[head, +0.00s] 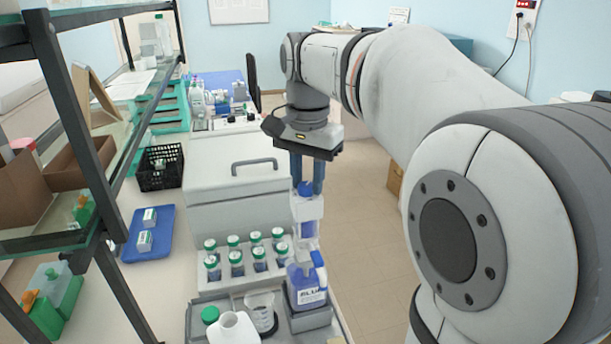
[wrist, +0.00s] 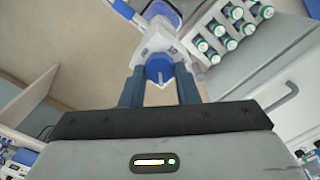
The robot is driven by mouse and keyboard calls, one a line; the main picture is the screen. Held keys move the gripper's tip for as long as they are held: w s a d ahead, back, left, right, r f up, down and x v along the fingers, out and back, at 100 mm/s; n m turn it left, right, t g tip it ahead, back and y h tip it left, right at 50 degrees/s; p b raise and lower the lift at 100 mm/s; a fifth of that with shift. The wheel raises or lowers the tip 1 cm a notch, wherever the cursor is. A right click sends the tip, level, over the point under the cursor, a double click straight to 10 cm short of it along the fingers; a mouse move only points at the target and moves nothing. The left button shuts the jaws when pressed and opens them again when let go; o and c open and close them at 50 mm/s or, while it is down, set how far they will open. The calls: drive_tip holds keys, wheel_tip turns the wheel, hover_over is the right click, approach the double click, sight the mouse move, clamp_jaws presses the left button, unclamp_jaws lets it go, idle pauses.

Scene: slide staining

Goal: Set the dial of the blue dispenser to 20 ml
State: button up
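The blue dispenser stands upright on a bottle with a blue label (head: 307,294) at the front of the bench. Its clear and white upper body (head: 307,215) rises from the bottle and carries a blue top part (head: 305,188). My gripper (head: 306,186) points down over it, with one finger on each side of the blue top. In the wrist view the blue part (wrist: 159,68) sits between the two fingertips of my gripper (wrist: 160,72). I cannot tell whether the fingers touch it. The dial's scale and setting are not readable.
A rack (head: 236,282) of green-capped bottles stands left of the dispenser. A white bottle (head: 234,328) and a beaker (head: 262,312) are at the front. A grey lidded box (head: 230,205) stands behind. The floor to the right is clear.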

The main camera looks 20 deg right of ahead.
drive_tip(key=c, duration=0.5)
drive_tip(key=shift+n, duration=0.4)
drive_tip(key=n, duration=0.3)
drive_tip(key=shift+p, duration=0.3)
drive_tip(key=n, duration=0.4)
drive_tip(key=shift+a, duration=0.15)
drive_tip(key=n+p, duration=0.1)
drive_tip(key=n, duration=0.4)
drive_tip(key=shift+a, duration=0.1)
drive_tip(key=n, duration=0.4)
drive_tip(key=shift+n, duration=0.4)
